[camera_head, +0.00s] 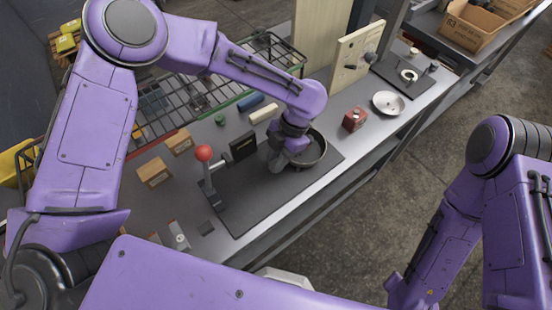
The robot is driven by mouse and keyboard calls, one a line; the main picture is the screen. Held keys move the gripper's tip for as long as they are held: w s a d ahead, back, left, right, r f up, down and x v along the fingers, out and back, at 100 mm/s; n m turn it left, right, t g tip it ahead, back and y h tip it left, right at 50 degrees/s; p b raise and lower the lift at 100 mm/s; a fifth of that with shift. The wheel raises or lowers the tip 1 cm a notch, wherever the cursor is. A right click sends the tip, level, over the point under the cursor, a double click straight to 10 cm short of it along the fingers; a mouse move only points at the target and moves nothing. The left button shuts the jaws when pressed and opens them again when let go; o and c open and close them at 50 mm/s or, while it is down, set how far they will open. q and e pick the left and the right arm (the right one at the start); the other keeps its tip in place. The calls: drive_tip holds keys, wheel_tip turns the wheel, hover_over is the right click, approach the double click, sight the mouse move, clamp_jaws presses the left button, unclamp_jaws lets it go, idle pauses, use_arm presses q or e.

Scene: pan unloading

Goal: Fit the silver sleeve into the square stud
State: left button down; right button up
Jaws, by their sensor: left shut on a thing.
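My left gripper (277,163) points down at the left side of a dark round pan (317,160) on the dark mat. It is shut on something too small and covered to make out. I cannot pick out the silver sleeve or the square stud for certain. A dark square board (403,84) at the back right carries small parts, among them a pale ring with a green centre (409,75). My right arm comes in at the right, but its gripper is not in view.
A lever with a red ball (203,153) and a black box (243,147) stand left of the gripper. A red block (354,119) and a silver dish (388,103) sit to the right. A wooden panel (350,62) stands behind. The front mat (262,205) is clear.

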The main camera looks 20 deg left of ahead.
use_arm(q)
drive_tip(key=shift+w+d, duration=0.45)
drive_tip(key=shift+w, duration=0.1)
idle(0.4)
drive_tip(key=c, duration=0.9)
unclamp_jaws()
drive_tip(key=b+v, duration=0.2)
drive_tip(key=v, duration=0.8)
drive_tip(key=shift+w+r, duration=0.1)
drive_tip(key=shift+r, duration=0.15)
drive_tip(key=shift+d, duration=0.1)
